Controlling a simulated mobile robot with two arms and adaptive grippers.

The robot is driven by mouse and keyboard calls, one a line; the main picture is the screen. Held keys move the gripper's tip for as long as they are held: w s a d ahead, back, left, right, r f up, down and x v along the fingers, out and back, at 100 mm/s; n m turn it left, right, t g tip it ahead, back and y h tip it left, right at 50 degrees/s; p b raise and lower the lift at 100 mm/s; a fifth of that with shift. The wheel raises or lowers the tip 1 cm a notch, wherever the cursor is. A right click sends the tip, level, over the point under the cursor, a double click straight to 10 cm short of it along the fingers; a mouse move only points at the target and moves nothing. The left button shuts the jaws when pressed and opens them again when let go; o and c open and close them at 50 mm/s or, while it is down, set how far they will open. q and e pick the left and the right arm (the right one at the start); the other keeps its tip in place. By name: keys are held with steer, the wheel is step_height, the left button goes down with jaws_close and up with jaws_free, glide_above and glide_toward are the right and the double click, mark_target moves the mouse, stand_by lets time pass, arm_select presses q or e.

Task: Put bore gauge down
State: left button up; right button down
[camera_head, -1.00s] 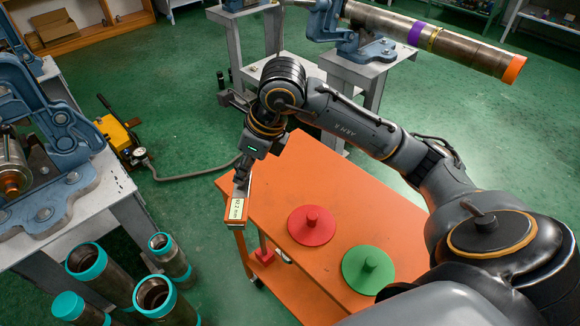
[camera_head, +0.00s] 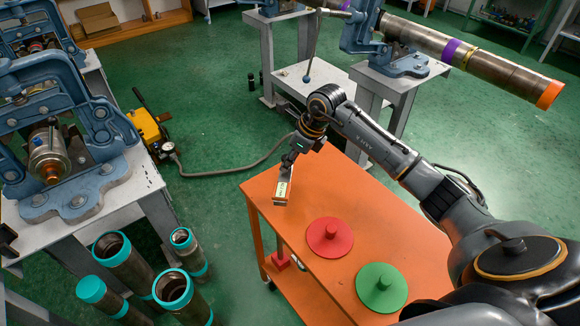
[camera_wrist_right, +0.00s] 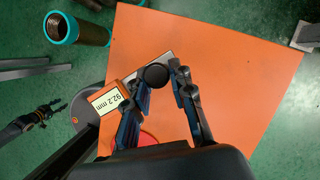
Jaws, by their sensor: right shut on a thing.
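The bore gauge (camera_head: 283,188) is a slim device with an orange-framed display. In the right wrist view its display (camera_wrist_right: 111,101) reads 92.2 mm. My right gripper (camera_head: 292,161) is shut on the gauge, at a black round part between the fingers in the right wrist view (camera_wrist_right: 158,77). The gauge hangs display outward over the far left corner of the orange cart top (camera_head: 345,205); I cannot tell whether it touches the surface. What appears to be my left gripper (camera_wrist_right: 52,112) shows small and dark at the left of the right wrist view, its fingers unclear.
A red disc with a knob (camera_head: 330,237) and a green one (camera_head: 381,287) sit on the cart's near part. Teal-collared pipes (camera_head: 123,262) stand left of the cart. A blue vise (camera_head: 62,140) stands on a bench at left. The cart's right side is clear.

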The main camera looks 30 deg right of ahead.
mark_target(291, 168)
steer(key=shift+w+d+f, duration=0.15)
steer(key=shift+f, duration=0.05)
step_height(291, 168, down, 2)
steer(key=shift+f+p, duration=0.2)
steer(key=shift+p, duration=0.4)
steer(key=shift+f, duration=0.3)
steer(key=shift+f, duration=0.1)
steer(key=shift+f, duration=0.15)
steer(key=c, duration=1.1)
jaws_free()
steer(key=shift+c, duration=0.2)
